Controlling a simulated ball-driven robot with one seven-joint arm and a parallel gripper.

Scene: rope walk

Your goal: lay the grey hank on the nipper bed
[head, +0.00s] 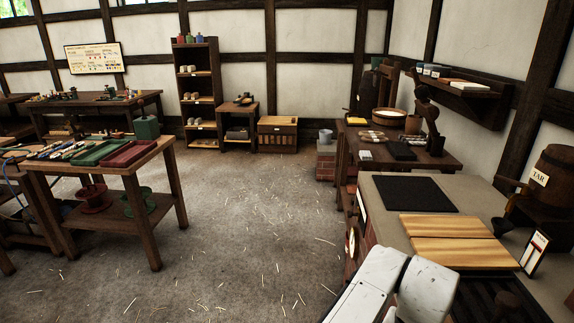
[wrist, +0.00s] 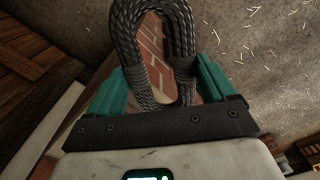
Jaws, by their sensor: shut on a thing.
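The hank and fingers do not show in the head view, where only my white arm is seen at the bottom. No part is clearly marked as the nipper bed. A black flat pad (head: 414,194) and pale wooden boards (head: 458,228) lie on the counter at the right; I cannot tell which, if either, it is.
A small sign (head: 535,253) and a tar barrel (head: 547,180) stand at the counter's right. A workbench (head: 440,161) with a tub and pots is behind. A table (head: 155,158) with coloured trays stands left. The straw-strewn floor (head: 235,220) between is clear.

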